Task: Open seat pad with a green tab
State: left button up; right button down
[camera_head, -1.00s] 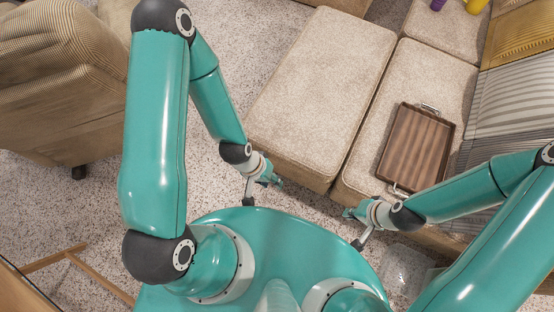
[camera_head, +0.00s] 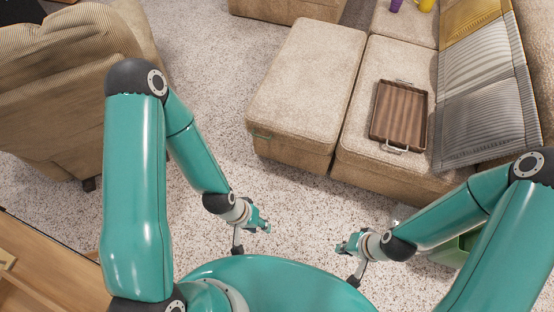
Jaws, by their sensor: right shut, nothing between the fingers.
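A beige seat pad (camera_head: 308,68) tops the left block of the sofa, its long side running away from me. A thin green tab (camera_head: 262,134) shows at its near left corner. The pad lies flat on its base. My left gripper (camera_head: 264,224) is over the carpet, below the tab in the picture and apart from the seat. I cannot make out whether its fingers are parted. My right gripper (camera_head: 343,247) is shut and empty over the carpet, in front of the seat blocks and apart from them.
A wooden tray (camera_head: 400,114) with metal handles lies on the neighbouring seat pad (camera_head: 372,151). Striped back cushions (camera_head: 485,105) stand at right. A brown armchair (camera_head: 60,90) is at left, wooden furniture (camera_head: 40,265) at lower left. Carpet between is clear. A green container (camera_head: 453,252) sits behind my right arm.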

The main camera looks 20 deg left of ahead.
aim_at(301, 102)
jog(key=u, duration=0.1)
jog(key=k, duration=0.3)
jog(key=u, duration=0.3)
jog(key=i, duration=1)
jog(key=k, duration=1)
jog(key=u, duration=0.7)
jog(key=i, duration=0.8)
jog(key=z, duration=0.15)
